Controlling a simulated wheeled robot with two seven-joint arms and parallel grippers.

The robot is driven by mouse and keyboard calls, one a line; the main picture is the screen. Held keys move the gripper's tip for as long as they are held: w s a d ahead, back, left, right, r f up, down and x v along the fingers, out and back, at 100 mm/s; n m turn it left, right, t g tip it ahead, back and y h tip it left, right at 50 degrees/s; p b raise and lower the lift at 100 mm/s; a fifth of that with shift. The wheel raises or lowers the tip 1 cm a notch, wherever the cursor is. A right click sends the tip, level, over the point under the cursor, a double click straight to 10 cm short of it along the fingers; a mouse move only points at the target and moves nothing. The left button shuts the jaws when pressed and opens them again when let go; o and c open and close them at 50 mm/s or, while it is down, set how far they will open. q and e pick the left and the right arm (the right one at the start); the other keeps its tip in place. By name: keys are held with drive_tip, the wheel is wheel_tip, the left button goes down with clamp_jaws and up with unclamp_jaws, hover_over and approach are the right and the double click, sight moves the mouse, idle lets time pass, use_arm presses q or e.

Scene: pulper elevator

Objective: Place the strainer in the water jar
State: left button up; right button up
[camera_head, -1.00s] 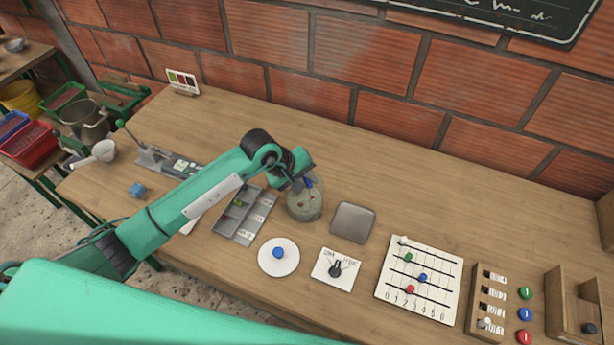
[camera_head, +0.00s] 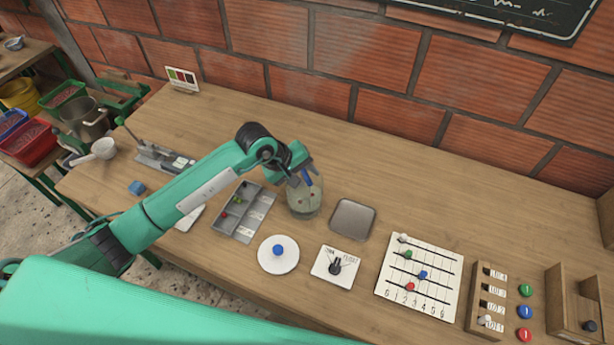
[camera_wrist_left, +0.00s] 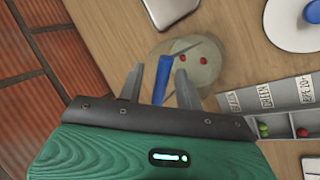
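The glass water jar (camera_head: 304,204) stands on the table right of the compartment tray, with small red items inside. The wrist view shows the jar (camera_wrist_left: 205,62) from above. A blue handle (camera_head: 309,179), apparently the strainer's, stands tilted at the jar's mouth. The handle (camera_wrist_left: 162,80) lies between the fingers of my left gripper (camera_wrist_left: 159,88), with a gap on either side. This gripper (camera_head: 303,176) is open just above the jar. I cannot clearly make out the strainer's lower part, which appears to be in the jar. My right gripper is not in view.
The compartment tray (camera_head: 229,229) is left of the jar, and a square grey tray (camera_head: 352,219) is right. A white disc with a blue knob (camera_head: 278,250), a dial card (camera_head: 335,267) and a slider board (camera_head: 445,289) stand in front. The table behind the jar is clear.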

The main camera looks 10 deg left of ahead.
use_arm(q)
drive_tip(key=b+v, duration=0.2)
drive_tip(key=v, duration=0.8)
drive_tip(key=shift+a+r+b, duration=0.2)
drive_tip(key=shift+r+b, duration=0.05)
drive_tip(key=shift+b, duration=0.15)
drive_tip(key=shift+s, duration=0.15)
